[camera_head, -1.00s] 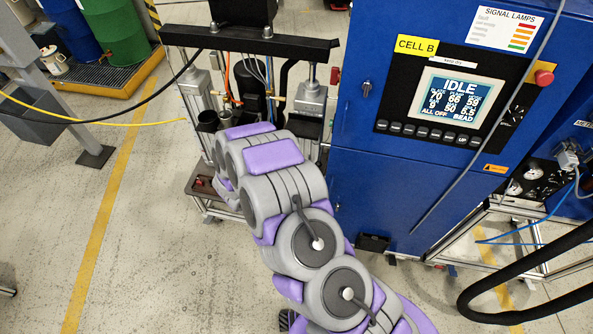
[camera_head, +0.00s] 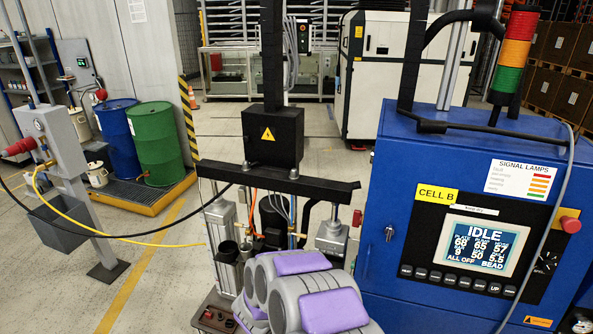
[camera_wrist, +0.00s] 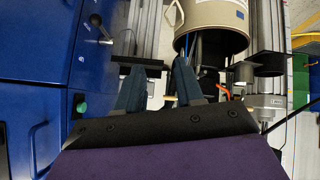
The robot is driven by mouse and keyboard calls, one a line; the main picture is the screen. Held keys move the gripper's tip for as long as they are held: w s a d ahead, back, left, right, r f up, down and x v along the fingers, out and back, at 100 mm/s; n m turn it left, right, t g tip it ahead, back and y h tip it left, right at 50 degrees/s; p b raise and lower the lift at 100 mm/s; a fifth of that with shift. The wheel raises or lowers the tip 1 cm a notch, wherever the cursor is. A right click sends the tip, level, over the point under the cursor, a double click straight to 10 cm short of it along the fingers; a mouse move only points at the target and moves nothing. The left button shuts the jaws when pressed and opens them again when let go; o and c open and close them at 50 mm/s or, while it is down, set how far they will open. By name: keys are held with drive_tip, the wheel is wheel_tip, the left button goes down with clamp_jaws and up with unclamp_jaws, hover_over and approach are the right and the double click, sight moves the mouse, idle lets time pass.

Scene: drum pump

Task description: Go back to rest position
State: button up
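My arm, grey and purple, rises from the bottom of the head view in front of the drum pump stand (camera_head: 275,188). My gripper is hidden there. In the wrist view my gripper (camera_wrist: 160,72) shows two dark blue-grey fingers with a clear gap between them. It is open, and nothing shows between the fingers. A beige pail (camera_wrist: 212,28) appears just beyond the right finger; I cannot tell whether they touch.
The blue control cabinet (camera_head: 395,190) stands close right of my arm, its screen (camera_head: 482,245) reading IDLE. Black and yellow hoses cross at left to a grey post (camera_head: 62,140). Green (camera_head: 155,145) and blue (camera_head: 118,140) drums stand behind. Floor at lower left is clear.

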drive_tip(key=s+a+r+n+g+y+b, duration=0.15)
drive_tip(key=s+r+y, duration=0.3)
drive_tip(key=r, duration=0.45)
drive_tip(key=s+a+r+n+g+y+b, duration=0.1)
drive_tip(key=s+a+r+g+y, duration=0.2)
drive_tip(key=s+r, duration=0.45)
drive_tip(key=s+d+r+m+g+h, duration=0.1)
drive_tip(key=s+d+r+g+h, duration=0.1)
drive_tip(key=s+d, duration=0.9)
drive_tip(key=s+d+r+m+g+h+b, duration=0.1)
drive_tip(key=s+d+r+g+h, duration=0.1)
drive_tip(key=s+d, duration=0.8)
drive_tip(key=s+r+g, duration=0.1)
drive_tip(key=s, duration=0.8)
drive_tip(key=shift+d+r+g+b, duration=0.2)
drive_tip(key=shift+d+g+b, duration=0.1)
drive_tip(key=shift+d+g, duration=0.1)
